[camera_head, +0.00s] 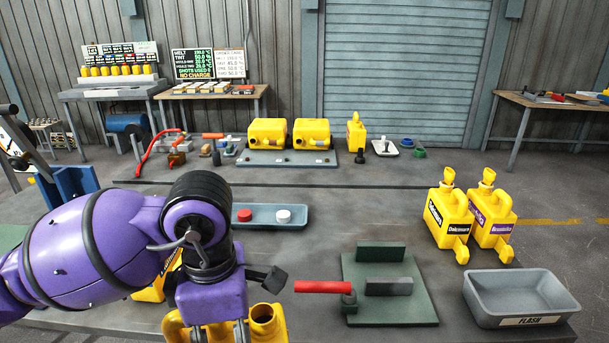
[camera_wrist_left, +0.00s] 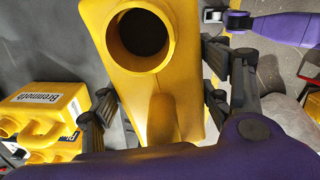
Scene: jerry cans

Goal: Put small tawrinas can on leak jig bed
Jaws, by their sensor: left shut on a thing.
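My left gripper (camera_head: 220,332) is at the bottom edge of the head view, shut on a yellow can (camera_head: 266,324). The left wrist view shows the can (camera_wrist_left: 178,62) between the black fingers (camera_wrist_left: 152,105), its round open mouth and handle facing the camera. No label shows on the held can, so I cannot read its name. A green plate (camera_head: 421,308) with upright blocks and a red lever (camera_head: 322,287), seemingly the leak jig bed, lies to the right of the gripper. No can is on it.
Two labelled yellow cans (camera_head: 447,222) stand beyond the plate at right. A grey FLASH tray (camera_head: 521,294) is right of the plate. A shallow tray (camera_head: 264,222) holds red and white caps. Another yellow can (camera_wrist_left: 38,122) is left in the wrist view.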

